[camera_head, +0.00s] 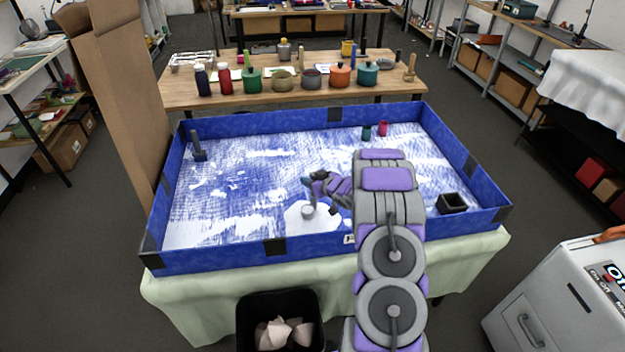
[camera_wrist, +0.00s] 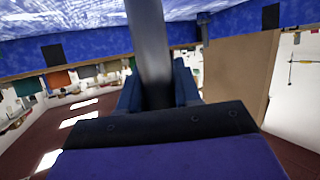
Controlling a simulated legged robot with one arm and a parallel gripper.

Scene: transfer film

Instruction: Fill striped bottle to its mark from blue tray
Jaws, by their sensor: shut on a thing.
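The blue tray (camera_head: 215,259) is a large, low-walled box on a cloth-covered table, its floor patchy blue and white. My gripper (camera_head: 318,187) is low over the tray's front middle. It is shut on a grey rod-like handle, which also shows between the fingers in the wrist view (camera_wrist: 150,45). A small pale round cup (camera_head: 307,211) is just below the gripper; whether it joins the handle is unclear. A teal container (camera_head: 367,132) and a red container (camera_head: 383,129) stand at the tray's back right. I cannot make out stripes or a mark on either.
A black open box (camera_head: 451,204) sits in the tray's right front corner. A dark block with an upright post (camera_head: 199,151) stands at the left. Several bottles and pots line a wooden table (camera_head: 400,88) behind. A tall cardboard piece (camera_head: 115,90) stands at the left.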

